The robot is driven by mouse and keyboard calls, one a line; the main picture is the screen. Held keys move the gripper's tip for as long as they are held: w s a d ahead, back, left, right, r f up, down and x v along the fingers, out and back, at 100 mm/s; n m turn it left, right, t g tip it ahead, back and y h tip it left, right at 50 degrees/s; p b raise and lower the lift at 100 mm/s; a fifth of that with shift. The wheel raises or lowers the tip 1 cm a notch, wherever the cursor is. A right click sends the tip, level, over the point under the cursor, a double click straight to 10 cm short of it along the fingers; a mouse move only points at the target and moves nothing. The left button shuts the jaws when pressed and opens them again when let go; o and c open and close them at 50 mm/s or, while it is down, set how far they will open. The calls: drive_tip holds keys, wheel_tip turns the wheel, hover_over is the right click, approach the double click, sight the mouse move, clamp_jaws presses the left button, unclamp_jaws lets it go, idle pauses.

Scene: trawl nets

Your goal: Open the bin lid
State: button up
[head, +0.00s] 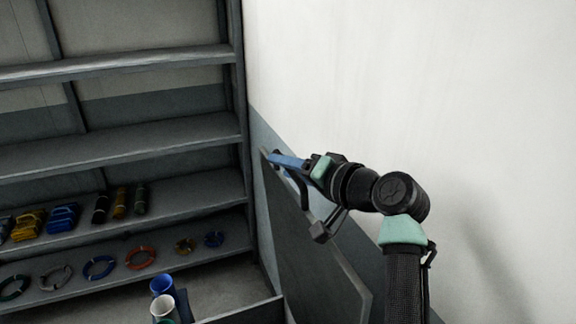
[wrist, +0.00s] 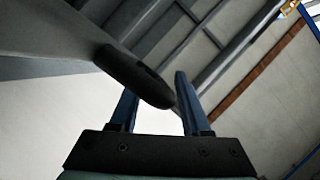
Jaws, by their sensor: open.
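The bin lid (head: 318,262) is a flat grey panel standing steeply raised beside the right wall in the head view. My gripper (head: 278,160) is at the lid's upper left corner, with its blue fingers pointing left. In the wrist view my gripper (wrist: 156,88) has its two blue fingers apart. A dark rounded piece, seemingly the lid's handle (wrist: 138,78), shows between and beyond the fingers; whether they touch it I cannot tell. The bin (head: 245,312) shows only by its rim at the bottom of the head view.
A grey shelf unit (head: 120,155) stands at the left, with coloured bundles and rings of cord on its lower shelves. Blue and white tubes (head: 163,301) stand near the bin's rim. A pale wall (head: 420,80) is close behind my arm.

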clamp_jaws()
idle(1.3)
